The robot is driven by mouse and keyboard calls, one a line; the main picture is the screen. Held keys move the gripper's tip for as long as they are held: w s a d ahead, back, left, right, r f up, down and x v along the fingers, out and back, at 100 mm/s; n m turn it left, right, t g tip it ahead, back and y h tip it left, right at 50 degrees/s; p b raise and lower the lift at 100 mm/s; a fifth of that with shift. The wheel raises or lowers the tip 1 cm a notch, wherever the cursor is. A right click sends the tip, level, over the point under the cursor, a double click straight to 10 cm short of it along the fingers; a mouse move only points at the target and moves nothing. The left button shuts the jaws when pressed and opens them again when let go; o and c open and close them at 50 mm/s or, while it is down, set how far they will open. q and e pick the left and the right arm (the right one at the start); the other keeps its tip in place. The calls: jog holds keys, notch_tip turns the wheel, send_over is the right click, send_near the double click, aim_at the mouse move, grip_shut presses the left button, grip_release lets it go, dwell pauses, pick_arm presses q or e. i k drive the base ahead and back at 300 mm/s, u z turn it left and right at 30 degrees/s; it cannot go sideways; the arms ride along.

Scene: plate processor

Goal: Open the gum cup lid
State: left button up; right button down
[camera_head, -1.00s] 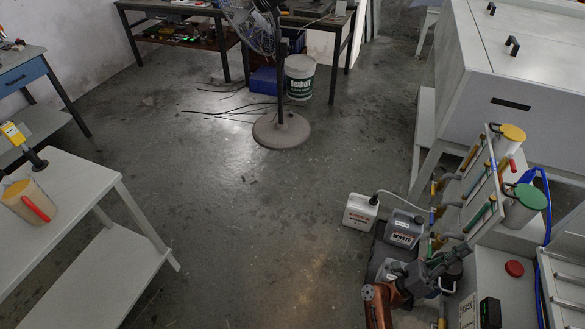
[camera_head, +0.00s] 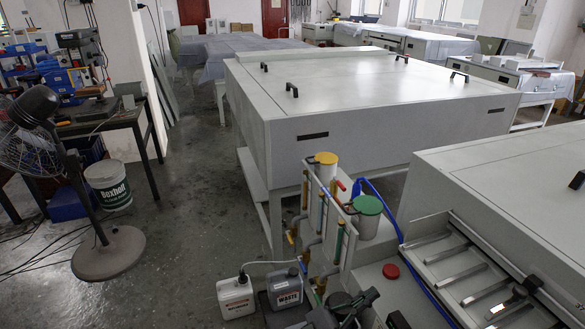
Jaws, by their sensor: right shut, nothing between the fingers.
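Two white cups stand on the piping side of the plate processor in the middle right. One has a yellow lid (camera_head: 326,158) and the nearer one has a green lid (camera_head: 368,205). Both lids appear to sit flat on their cups. I cannot tell from any label which one is the gum cup. My right gripper (camera_head: 352,304) is at the bottom edge, below and in front of the green-lidded cup and apart from both cups. It is shut and empty, and partly cut off by the frame. My left gripper is not in view.
A white jug (camera_head: 236,297) and a grey waste jug (camera_head: 285,288) stand on the floor left of my right gripper. Coloured valve pipes (camera_head: 320,212), a red button (camera_head: 391,271) and a blue hose (camera_head: 412,262) are close by. A fan (camera_head: 108,252) stands at left.

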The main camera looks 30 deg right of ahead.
aim_at(324, 158)
jog(key=z, duration=0.05)
jog(key=i, duration=1.85)
